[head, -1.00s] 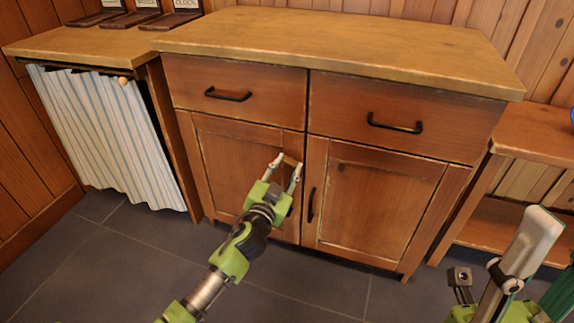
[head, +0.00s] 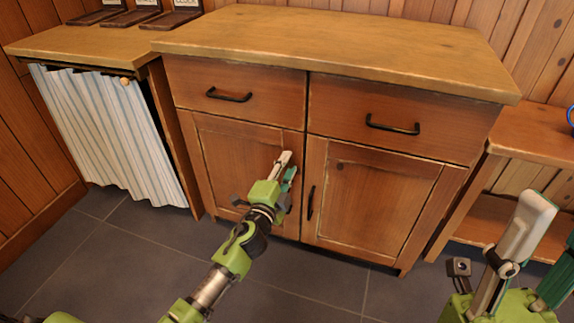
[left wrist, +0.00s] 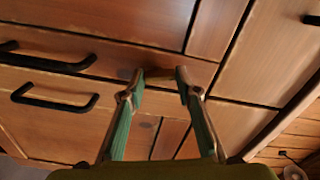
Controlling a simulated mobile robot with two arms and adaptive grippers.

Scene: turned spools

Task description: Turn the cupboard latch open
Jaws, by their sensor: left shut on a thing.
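The wooden cupboard (head: 372,212) has two lower doors, with the left door (head: 240,150) in front of my left gripper (head: 287,160). The gripper's fingertips are at the upper right part of that door, near the seam between the doors. It is shut on the small brown latch (left wrist: 161,73), which shows only as a thin strip between the fingertips in the left wrist view (left wrist: 162,78). In the head view the fingers cover the latch, so its angle cannot be read. Both doors look closed. My right gripper (head: 551,228) is at the lower right, its fingers apart and empty, away from the cupboard.
Two drawers with black handles (head: 228,95) (head: 392,126) sit above the doors. A black handle (head: 311,202) is on the right door. A striped curtain (head: 105,130) hangs at the left and a low shelf (head: 535,150) stands at the right. The grey floor in front is clear.

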